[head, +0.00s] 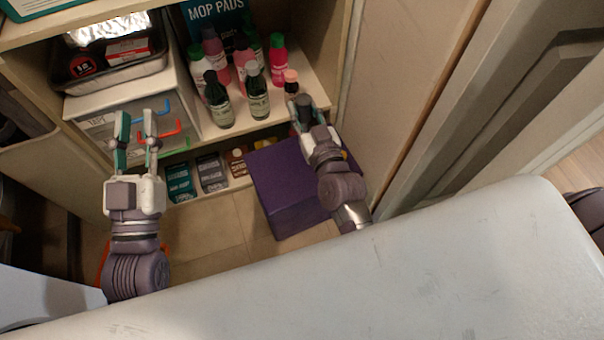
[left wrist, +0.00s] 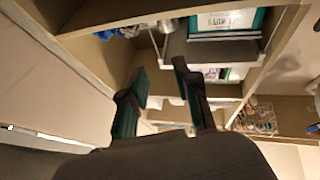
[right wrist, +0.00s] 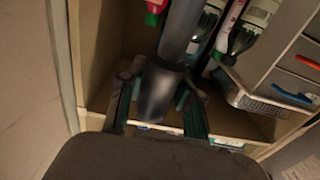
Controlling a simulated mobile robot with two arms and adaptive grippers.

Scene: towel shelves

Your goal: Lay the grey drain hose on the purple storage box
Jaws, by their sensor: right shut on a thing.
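The purple storage box (head: 275,190) sits on the floor in front of the shelf unit in the head view. My right gripper (head: 311,106) is above and beyond its upper right part, and my right arm hides part of the box. In the right wrist view a dark grey tube, the drain hose (right wrist: 182,35), runs between the fingers of my right gripper (right wrist: 158,98), which is shut on it. The hose is hard to make out in the head view. My left gripper (head: 136,122) is open and empty, left of the box, in front of the drawer unit.
Several bottles (head: 258,95) stand on the shelf just beyond my right gripper. A white drawer unit (head: 95,110) with a dark tray (head: 110,65) on top stands at left. Small boxes (head: 212,172) line the bottom shelf. A cabinet wall (head: 390,90) closes the right side.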

